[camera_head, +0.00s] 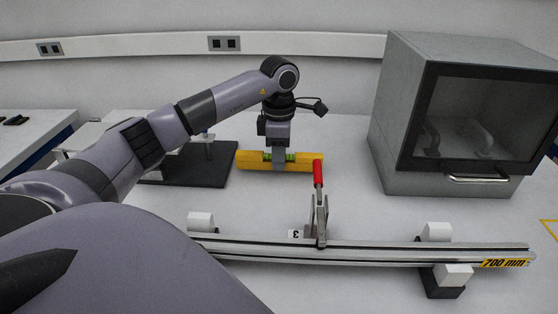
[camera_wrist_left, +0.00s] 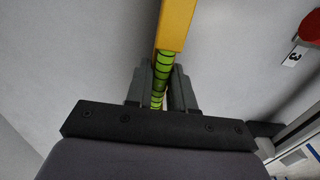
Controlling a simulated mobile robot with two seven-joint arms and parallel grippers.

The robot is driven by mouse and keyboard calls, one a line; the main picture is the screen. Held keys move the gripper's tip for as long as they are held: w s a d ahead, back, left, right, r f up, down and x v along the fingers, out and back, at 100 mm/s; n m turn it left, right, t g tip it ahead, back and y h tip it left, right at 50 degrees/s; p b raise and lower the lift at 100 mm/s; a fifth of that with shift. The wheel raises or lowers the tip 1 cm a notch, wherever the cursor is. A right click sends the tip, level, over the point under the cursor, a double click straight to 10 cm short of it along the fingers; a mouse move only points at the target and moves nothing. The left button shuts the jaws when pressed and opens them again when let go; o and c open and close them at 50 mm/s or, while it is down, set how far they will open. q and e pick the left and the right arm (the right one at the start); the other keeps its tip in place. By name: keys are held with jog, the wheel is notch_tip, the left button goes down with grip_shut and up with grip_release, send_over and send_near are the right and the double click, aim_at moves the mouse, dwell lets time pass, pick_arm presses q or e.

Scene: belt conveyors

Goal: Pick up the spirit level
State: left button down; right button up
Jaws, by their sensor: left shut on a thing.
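The spirit level is a yellow bar with green vials (camera_head: 249,159) on the white table, in the middle of the head view. My left gripper (camera_head: 278,163) reaches down over its middle and is shut on it. In the left wrist view the yellow level (camera_wrist_left: 176,25) runs up between the two grey fingers (camera_wrist_left: 160,92), with the green vial section between them. Whether the level touches the table or is slightly above it, I cannot tell. My right gripper is not in view.
A silver rail marked 700 mm (camera_head: 400,254) with a red-handled clamp (camera_head: 318,175) lies in front. A grey box with a dark glass door (camera_head: 480,115) stands at the right. A dark base plate (camera_head: 195,170) is left of the level.

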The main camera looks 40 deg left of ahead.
pick_arm(q)
notch_tip(320, 180, up, 8)
jog(key=shift+f, duration=0.15)
notch_tip(320, 180, up, 11)
jog(key=p, duration=0.4)
jog(key=shift+d, duration=0.15)
